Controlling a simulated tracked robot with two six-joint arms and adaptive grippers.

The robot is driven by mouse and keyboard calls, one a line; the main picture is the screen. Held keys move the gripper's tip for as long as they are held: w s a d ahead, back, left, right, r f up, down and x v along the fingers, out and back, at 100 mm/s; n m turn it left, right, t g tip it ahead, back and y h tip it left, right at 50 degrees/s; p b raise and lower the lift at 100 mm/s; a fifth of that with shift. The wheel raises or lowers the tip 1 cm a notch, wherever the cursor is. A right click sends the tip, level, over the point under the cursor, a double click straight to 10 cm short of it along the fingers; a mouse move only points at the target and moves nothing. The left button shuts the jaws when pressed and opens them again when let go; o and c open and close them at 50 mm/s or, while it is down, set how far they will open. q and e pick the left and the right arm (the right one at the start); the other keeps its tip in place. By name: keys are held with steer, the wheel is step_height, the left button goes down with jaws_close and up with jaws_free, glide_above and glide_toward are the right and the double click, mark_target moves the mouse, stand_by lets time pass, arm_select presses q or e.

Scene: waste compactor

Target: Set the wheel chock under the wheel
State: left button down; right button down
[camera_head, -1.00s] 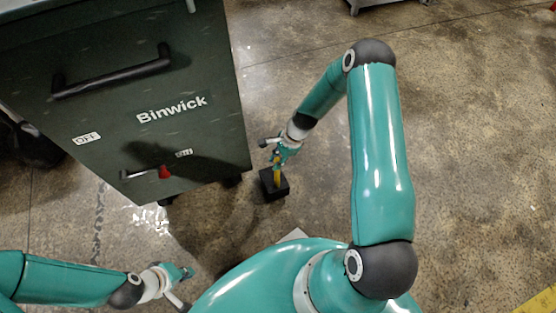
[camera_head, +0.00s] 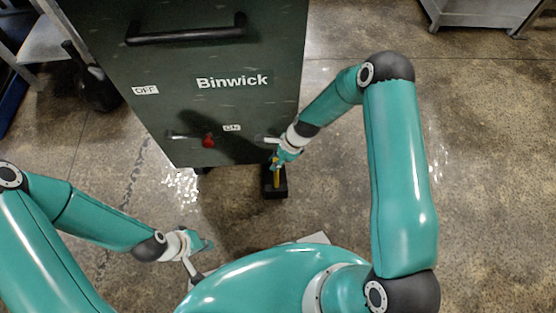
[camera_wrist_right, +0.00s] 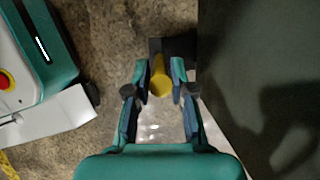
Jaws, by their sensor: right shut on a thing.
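The wheel chock (camera_head: 274,188) is a black block with a yellow upright handle (camera_wrist_right: 160,84). My right gripper (camera_head: 280,158) is shut on the handle, and its fingers (camera_wrist_right: 160,72) flank it in the right wrist view. The chock is just in front of the lower right corner of the dark green Binwick compactor (camera_head: 180,100); I cannot tell whether it touches the floor. A dark caster wheel (camera_head: 203,170) shows slightly under the compactor's front edge. The wheel near the right corner is hidden by my right gripper. My left gripper (camera_head: 207,246) is empty, its fingers too small to judge.
The compactor front has a black bar handle (camera_head: 186,30) and a lever with a red knob (camera_head: 208,141) between OFF and ON labels. A grey cart (camera_head: 485,14) stands at the far right. Concrete floor is free right of the compactor. In the wrist view, the compactor side (camera_wrist_right: 270,80) is close.

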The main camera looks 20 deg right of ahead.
step_height(320, 180, down, 3)
steer(key=shift+r+b, duration=0.15)
steer(key=shift+b, duration=0.5)
steer(key=c, duration=1)
jaws_free()
steer(key=p+v, duration=0.5)
steer(key=v, duration=0.6)
steer(key=s+a+n, duration=0.2)
steer(key=s+n, duration=0.4)
steer(key=s+a+f+n, duration=0.1)
steer(key=s+a+n, duration=0.1)
steer(key=s+n, duration=0.4)
steer(key=s+a+f+n, duration=0.1)
steer(key=s+a+n, duration=0.1)
steer(key=s+n, duration=0.4)
steer(key=shift+s+a+n+g, duration=0.1)
steer(key=shift+a+n+g, duration=0.25)
steer(key=shift+n, duration=0.25)
